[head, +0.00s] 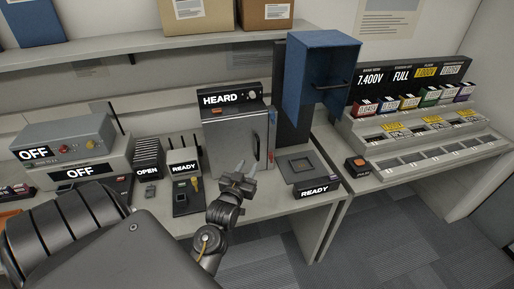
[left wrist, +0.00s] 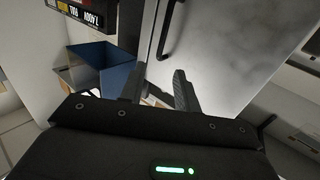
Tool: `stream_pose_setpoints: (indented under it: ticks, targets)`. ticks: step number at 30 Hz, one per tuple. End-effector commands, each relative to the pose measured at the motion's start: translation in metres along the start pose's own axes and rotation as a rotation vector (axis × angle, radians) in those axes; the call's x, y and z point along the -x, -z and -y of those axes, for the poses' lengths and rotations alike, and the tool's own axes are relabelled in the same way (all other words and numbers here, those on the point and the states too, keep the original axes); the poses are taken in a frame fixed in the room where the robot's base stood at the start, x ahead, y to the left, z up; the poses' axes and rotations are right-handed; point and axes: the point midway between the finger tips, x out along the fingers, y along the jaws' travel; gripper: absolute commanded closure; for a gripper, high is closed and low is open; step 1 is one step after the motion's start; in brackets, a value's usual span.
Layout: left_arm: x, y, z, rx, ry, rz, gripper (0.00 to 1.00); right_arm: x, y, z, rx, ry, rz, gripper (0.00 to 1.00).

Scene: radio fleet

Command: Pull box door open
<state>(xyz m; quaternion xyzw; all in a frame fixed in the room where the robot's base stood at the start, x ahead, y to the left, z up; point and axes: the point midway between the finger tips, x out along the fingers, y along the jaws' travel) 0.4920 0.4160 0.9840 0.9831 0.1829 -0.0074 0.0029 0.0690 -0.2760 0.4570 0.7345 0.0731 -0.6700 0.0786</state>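The grey metal box (head: 235,135) stands on the bench under a "HEARD" sign (head: 230,96). Its door has a dark vertical handle (head: 256,145); the handle also shows at the top of the left wrist view (left wrist: 170,30), on a pale door panel (left wrist: 225,50). I cannot tell whether the door is fully shut. My left gripper (head: 238,180) is in front of the box's lower part, below the handle. In the left wrist view its two fingers (left wrist: 158,90) are apart with nothing held between them, and the handle lies beyond the tips. My right gripper is out of view.
A blue box with a handle (head: 320,75) stands to the right, above a "READY" tray (head: 315,187). Left of the grey box are a small "READY" device (head: 184,165) and a key stand (head: 187,195). A battery rack (head: 420,135) is at the right.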

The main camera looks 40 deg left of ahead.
Motion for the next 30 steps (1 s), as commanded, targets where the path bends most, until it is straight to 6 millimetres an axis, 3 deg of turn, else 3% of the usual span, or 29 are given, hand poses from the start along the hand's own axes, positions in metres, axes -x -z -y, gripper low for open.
stream_pose_setpoints:
  ticks: [8,21,30]
  targets:
    - [-0.009,0.004,0.002,0.004,0.008,-0.018,0.68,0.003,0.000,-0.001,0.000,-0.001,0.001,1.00]
    - [-0.084,0.006,0.003,0.004,0.008,-0.016,0.68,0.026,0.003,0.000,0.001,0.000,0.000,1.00]
    - [-0.108,0.003,0.003,0.003,0.008,-0.015,0.68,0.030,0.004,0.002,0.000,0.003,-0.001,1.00]
